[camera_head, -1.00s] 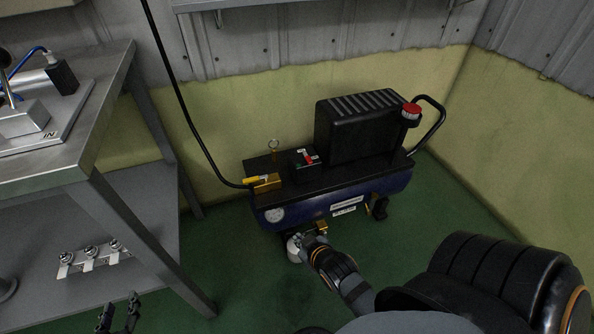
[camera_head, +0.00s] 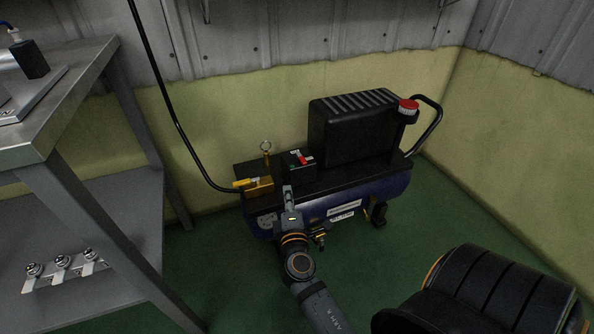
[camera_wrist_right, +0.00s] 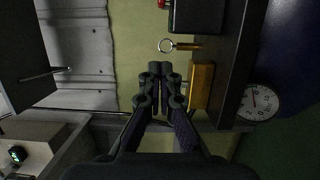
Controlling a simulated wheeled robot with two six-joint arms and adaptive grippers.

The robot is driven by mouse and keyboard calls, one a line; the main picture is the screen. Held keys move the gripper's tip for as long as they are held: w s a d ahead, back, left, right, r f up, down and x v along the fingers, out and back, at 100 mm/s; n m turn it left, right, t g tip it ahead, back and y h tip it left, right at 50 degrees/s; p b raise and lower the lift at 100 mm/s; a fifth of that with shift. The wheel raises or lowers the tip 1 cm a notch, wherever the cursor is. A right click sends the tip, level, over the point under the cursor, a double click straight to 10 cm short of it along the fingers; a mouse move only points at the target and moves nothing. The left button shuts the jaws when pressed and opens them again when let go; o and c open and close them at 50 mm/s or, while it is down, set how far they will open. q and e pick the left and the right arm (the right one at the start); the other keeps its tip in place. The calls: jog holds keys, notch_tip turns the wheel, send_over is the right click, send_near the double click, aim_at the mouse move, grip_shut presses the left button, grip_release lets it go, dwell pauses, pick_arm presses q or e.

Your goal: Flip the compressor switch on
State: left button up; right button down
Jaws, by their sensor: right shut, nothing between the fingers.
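The blue-and-black compressor (camera_head: 325,203) stands on the green floor by the wall. On its top deck is a small black switch box (camera_head: 296,166) with a red switch (camera_head: 303,159). In the right wrist view the box (camera_wrist_right: 196,16) is at the top edge, with a bit of the red switch (camera_wrist_right: 162,3) showing. My right gripper (camera_head: 287,189) is shut and empty, at the compressor's front top edge, just below the switch box in the picture. Its closed fingertips (camera_wrist_right: 160,72) point toward the picture's top in the wrist view. My left gripper is out of view.
A brass valve with a yellow handle (camera_head: 246,183) and a pull ring (camera_head: 265,147) are left of the switch box. A black hose (camera_head: 172,110) runs up from the valve. A grey metal table (camera_head: 62,103) stands at left. The right floor is partly clear.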

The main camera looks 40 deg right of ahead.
aim_at(303, 161)
jog(key=w+d, duration=0.8)
jog(key=shift+d+b, duration=0.3)
dwell(0.5)
